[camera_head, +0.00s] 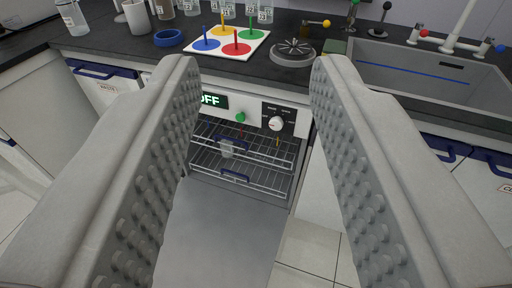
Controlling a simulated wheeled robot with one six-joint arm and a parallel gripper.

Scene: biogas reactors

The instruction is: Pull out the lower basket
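The lower basket (223,170) is a wire rack in the lower part of an open appliance (292,186) under the counter, with a small dark blue handle (235,176) at its front. Above it is the upper basket (262,150), also wire, with a blue handle and a small light-coloured vessel (227,148) in it. The appliance door (222,235) is folded down in front. My gripper (255,68) is open and empty. Its two grey, studded fingers frame the view, and both baskets show between them, farther off. The fingers partly cover the appliance's sides.
The appliance panel has an OFF display (213,100) and a white knob (276,123). On the dark counter are a white board with coloured discs and pegs (252,47), a blue ring (168,38), bottles and a sink (430,72). Tiled floor (308,255) is clear beside the door.

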